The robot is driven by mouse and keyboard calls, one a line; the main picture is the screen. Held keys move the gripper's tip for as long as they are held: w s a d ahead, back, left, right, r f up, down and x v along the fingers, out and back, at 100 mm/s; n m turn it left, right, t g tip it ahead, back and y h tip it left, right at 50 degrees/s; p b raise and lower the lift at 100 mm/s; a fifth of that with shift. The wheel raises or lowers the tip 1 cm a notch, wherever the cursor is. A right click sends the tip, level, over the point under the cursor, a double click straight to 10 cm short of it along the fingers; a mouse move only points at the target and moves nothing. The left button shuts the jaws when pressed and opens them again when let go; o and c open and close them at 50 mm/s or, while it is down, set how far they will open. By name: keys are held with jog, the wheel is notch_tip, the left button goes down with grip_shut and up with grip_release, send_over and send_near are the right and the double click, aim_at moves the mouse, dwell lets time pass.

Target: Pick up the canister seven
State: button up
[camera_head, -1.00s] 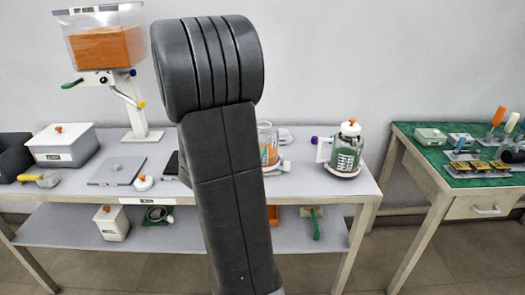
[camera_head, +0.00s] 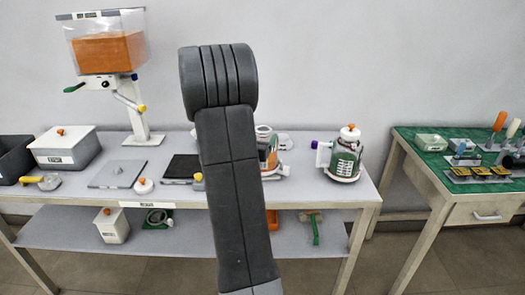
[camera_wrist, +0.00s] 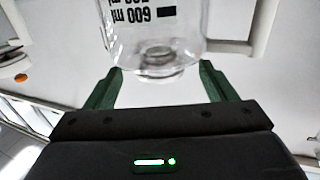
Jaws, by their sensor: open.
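In the wrist view a clear canister (camera_wrist: 150,30) with black volume marks, "600 ml" upside down, is at the top centre. My gripper (camera_wrist: 158,80) has its two green fingers spread wide, pointing towards the canister's lower end, with nothing held between them. In the head view my arm hides the gripper. One canister (camera_head: 272,154) with orange and green parts stands on the bench, half hidden behind my arm. Another canister (camera_head: 345,160), green and white with an orange knob, stands at the bench's right end. I can read no seven on either.
A hopper with orange contents (camera_head: 108,52) stands on a white stand at the left. A white box (camera_head: 65,150), a grey plate (camera_head: 118,174) and a black pad (camera_head: 182,167) are on the bench. A green-topped table (camera_head: 425,146) stands apart at the right.

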jog(key=shift+x, duration=1.35)
grip_shut()
